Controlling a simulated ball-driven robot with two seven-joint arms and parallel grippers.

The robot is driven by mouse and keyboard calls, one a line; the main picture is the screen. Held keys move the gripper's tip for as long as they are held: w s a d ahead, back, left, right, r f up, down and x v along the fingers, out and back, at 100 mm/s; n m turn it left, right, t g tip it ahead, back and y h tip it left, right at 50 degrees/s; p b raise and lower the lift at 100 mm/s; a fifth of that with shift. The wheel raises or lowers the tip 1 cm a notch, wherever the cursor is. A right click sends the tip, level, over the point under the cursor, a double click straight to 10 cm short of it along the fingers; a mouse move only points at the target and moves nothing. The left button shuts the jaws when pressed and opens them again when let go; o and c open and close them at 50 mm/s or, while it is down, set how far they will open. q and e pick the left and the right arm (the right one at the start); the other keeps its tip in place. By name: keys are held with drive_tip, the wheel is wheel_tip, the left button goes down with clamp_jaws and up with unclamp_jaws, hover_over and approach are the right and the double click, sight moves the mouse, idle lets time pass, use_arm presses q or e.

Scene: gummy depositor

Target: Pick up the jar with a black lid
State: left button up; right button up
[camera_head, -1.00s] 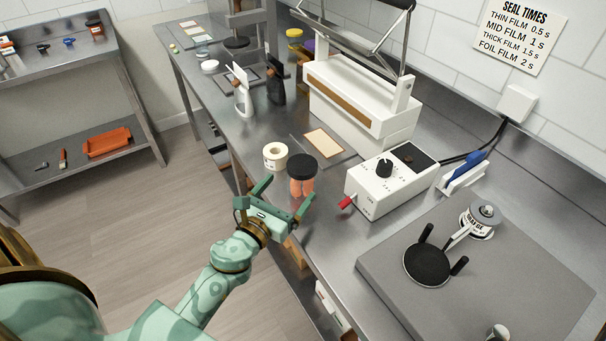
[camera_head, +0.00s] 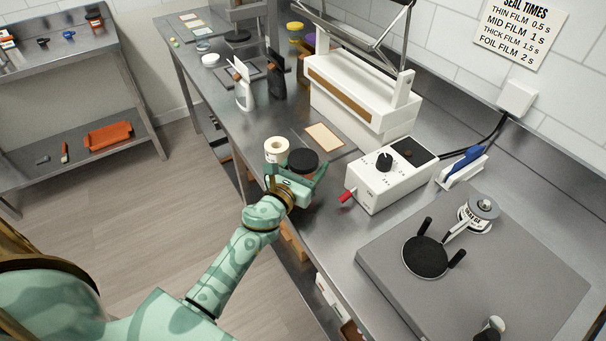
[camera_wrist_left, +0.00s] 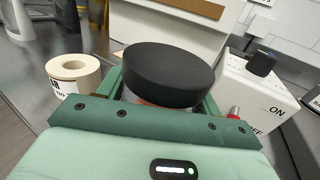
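The jar with a black lid (camera_head: 303,161) stands on the steel counter beside the label roll, its orange body mostly hidden by my gripper. In the left wrist view the black lid (camera_wrist_left: 169,73) fills the middle, with a sliver of orange below it. My left gripper (camera_head: 299,170) is at the jar with its fingers spread, one on each side. In the left wrist view the green fingers (camera_wrist_left: 166,98) flank the jar; I cannot tell whether they touch it. My right gripper is not in view.
A label roll (camera_head: 276,148) stands close to the left of the jar. A white control box (camera_head: 385,178) with a red lever (camera_head: 346,196) is to the right. The white sealer (camera_head: 358,100) stands behind. A grey plate (camera_head: 480,265) lies at the front right.

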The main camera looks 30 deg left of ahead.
sight(307, 153)
use_arm(q)
drive_tip(key=shift+c, duration=1.2)
drive_tip(key=shift+r, duration=0.15)
drive_tip(key=shift+r+p, duration=0.25)
drive_tip(key=shift+p, duration=0.1)
wheel_tip(307, 153, up, 3)
drive_tip(key=shift+f+p, duration=0.1)
drive_tip(key=shift+p, duration=1)
drive_tip(key=s+r+p, duration=0.2)
drive_tip(key=s+d+r+p, duration=0.1)
drive_tip(key=s+r+p, duration=0.1)
drive_tip(key=r+p, duration=0.1)
drive_tip(key=shift+r, duration=0.2)
drive_tip(key=s+d+r+p, duration=0.2)
drive_tip(key=s+r, duration=0.2)
drive_tip(key=s, duration=0.5)
drive_tip(key=shift+s+d, duration=0.3)
